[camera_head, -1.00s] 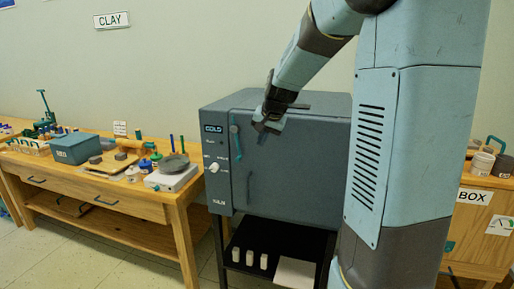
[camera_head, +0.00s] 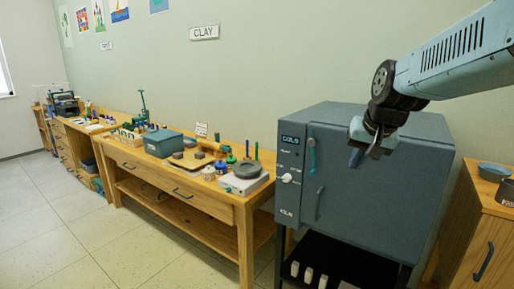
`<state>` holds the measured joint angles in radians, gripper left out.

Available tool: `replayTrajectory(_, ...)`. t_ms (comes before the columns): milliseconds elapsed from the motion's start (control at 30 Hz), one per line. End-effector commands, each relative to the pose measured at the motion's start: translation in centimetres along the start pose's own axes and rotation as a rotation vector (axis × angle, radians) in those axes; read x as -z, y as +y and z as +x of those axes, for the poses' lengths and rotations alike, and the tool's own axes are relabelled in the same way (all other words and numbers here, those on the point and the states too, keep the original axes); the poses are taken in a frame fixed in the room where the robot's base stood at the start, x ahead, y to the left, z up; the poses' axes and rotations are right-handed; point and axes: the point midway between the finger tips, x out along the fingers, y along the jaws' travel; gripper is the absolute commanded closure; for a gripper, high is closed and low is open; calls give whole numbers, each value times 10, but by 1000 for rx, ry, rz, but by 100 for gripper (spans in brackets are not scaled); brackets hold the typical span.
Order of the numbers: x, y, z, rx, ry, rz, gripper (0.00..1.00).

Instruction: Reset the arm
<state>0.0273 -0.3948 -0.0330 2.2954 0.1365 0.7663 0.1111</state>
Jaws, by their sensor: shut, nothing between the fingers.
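My gripper (camera_head: 357,156) hangs at the end of my blue-grey arm, which comes in from the upper right. It is shut with nothing in it. In the picture it overlaps the upper front of the grey kiln-like cabinet (camera_head: 385,195). I cannot tell how far it is from that door. The cabinet's door is closed. A teal handle (camera_head: 311,155) and a white knob (camera_head: 287,178) show on its left part.
A wooden cabinet (camera_head: 470,225) stands at the right. Open tiled floor (camera_head: 60,220) lies at the left.

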Motion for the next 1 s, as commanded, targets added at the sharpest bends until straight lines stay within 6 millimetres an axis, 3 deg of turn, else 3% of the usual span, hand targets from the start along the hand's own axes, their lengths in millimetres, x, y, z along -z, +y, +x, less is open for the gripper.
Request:
replayTrajectory(300,-84,14,-40,-41,15,-172,100)
replayTrajectory(500,-121,23,-50,-67,18,-243,100)
replayTrajectory(700,-132,27,-52,-78,18,-268,100)
replayTrajectory(1000,-132,27,-52,-78,17,-268,100)
